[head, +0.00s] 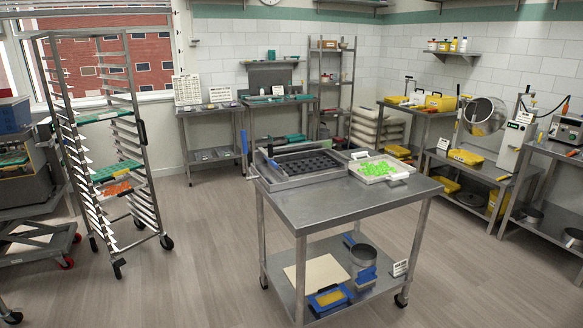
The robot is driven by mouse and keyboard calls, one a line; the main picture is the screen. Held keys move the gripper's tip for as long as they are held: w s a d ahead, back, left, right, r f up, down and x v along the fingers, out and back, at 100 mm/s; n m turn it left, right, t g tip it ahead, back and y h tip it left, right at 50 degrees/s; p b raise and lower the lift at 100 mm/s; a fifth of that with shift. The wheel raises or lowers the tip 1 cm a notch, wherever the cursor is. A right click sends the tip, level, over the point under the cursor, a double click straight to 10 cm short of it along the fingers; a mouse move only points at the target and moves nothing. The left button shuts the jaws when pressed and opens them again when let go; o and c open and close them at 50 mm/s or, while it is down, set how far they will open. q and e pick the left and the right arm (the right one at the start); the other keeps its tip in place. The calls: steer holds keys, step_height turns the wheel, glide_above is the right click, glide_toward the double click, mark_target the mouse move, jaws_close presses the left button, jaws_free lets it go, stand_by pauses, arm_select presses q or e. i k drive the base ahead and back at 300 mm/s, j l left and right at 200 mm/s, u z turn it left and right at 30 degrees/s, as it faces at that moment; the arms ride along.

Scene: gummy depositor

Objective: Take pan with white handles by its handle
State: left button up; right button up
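A shallow whitish pan (366,178) full of bright green pieces sits at the back right of the steel table (345,204) in the middle of the room. The pan stands beside a large metal tray with a dark mould (305,164). Neither of my grippers is in view, and nothing touches the pan.
A tall wheeled rack (139,150) stands at left. Steel benches line the back and right walls. The floor (190,270) around the table is open.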

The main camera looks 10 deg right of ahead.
mark_target(370, 170)
steer(key=i+l+z, duration=0.2)
steer(key=i+z, duration=0.15)
steer(key=i, duration=0.2)
steer(key=i+z, duration=0.35)
steer(key=i, duration=0.2)
